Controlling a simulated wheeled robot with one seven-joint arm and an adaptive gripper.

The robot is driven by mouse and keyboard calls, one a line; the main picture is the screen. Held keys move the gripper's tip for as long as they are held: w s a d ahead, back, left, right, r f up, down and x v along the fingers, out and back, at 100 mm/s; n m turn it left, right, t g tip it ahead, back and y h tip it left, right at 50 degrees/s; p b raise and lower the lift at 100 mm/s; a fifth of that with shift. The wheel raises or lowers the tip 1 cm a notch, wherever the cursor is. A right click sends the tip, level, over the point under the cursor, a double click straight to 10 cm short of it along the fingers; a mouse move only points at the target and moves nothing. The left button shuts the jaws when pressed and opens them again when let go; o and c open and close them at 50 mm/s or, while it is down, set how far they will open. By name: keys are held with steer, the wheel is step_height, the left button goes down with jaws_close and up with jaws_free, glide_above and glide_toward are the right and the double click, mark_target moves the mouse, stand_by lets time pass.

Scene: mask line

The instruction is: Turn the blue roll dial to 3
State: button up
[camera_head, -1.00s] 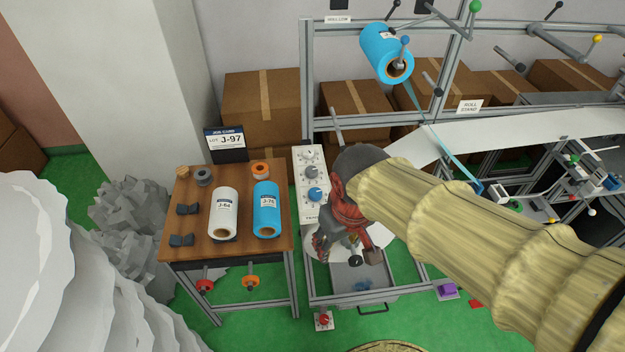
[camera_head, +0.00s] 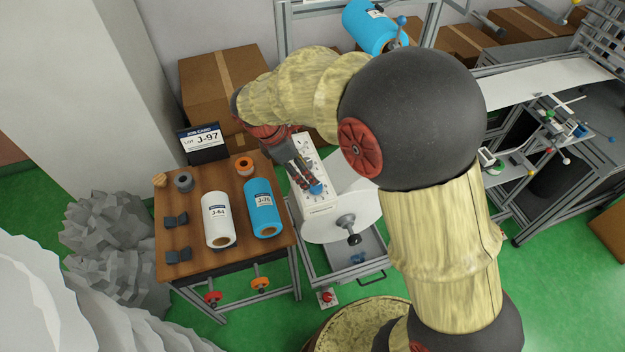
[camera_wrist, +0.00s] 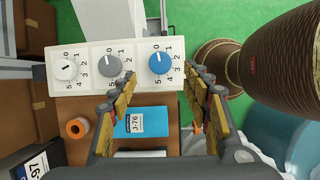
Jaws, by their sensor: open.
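The control panel (camera_wrist: 86,52) is white and carries a row of three dials, each with numbers around it. The blue dial (camera_wrist: 159,62) is at the right end of the row in the wrist view; it also shows in the head view (camera_head: 316,189). A pale mark shows on its face, but the number it points at is too small to tell. My gripper (camera_wrist: 162,76) is open, with its fingertips on either side of the blue dial in the picture; contact cannot be told. In the head view my gripper (camera_head: 303,178) is over the panel, partly covering it.
The grey dial (camera_wrist: 110,66) and white dial (camera_wrist: 65,69) sit beside the blue one. A wooden table (camera_head: 180,218) to the left holds a white roll (camera_head: 219,217), a blue roll (camera_head: 263,205) and small parts. A job card (camera_head: 201,140) stands at its back.

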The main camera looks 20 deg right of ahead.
mark_target(316, 188)
steer(key=shift+b+x, duration=0.65)
steer(key=shift+x, duration=3.3)
steer(key=shift+a, duration=0.1)
steer(key=c, duration=0.3)
steer(key=c, duration=0.8)
steer(key=shift+c, duration=0.3)
